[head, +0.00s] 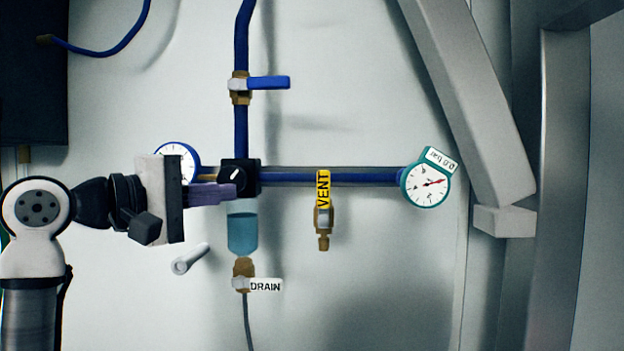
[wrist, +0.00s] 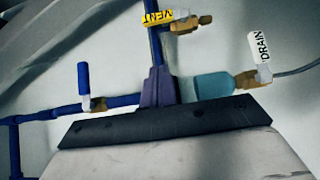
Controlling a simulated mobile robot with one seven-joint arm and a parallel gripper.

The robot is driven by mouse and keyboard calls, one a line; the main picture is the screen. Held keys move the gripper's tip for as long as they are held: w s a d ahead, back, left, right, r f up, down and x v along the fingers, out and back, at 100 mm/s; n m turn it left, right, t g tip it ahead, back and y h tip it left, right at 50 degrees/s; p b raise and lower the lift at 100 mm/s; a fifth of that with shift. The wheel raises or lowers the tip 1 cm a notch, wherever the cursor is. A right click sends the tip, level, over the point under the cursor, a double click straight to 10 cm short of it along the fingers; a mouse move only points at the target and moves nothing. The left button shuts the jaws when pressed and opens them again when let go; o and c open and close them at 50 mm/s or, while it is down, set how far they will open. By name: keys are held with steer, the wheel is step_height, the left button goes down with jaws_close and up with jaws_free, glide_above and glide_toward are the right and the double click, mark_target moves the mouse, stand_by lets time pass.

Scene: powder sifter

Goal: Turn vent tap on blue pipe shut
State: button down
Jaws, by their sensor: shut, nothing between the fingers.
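The vent tap (head: 323,218) is a small brass valve hanging below the horizontal blue pipe (head: 285,178). Its yellow VENT handle (head: 323,188) points up across the pipe, in line with the brass body. In the wrist view the yellow handle (wrist: 165,17) and brass body (wrist: 192,23) are at the top, beyond my fingertips. My gripper (head: 232,190) has purple fingers, shut and empty. In the head view it is left of the vent tap, overlapping the black knob block (head: 240,170); I cannot tell if it touches. The fingers also show in the wrist view (wrist: 157,85).
A blue-handled valve (head: 266,83) sits on the vertical pipe above. The blue bowl (head: 243,232) and DRAIN tap (head: 243,275) are below my gripper. A teal gauge (head: 425,184) ends the pipe at right. Wall below the pipe, between vent tap and gauge, is clear.

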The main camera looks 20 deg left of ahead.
mark_target(323, 200)
steer(key=s+d+p+x, duration=0.1)
steer(key=p+x, duration=0.3)
steer(key=x, duration=0.8)
steer(key=shift+d+p, duration=0.4)
steer(key=shift+d, duration=0.45)
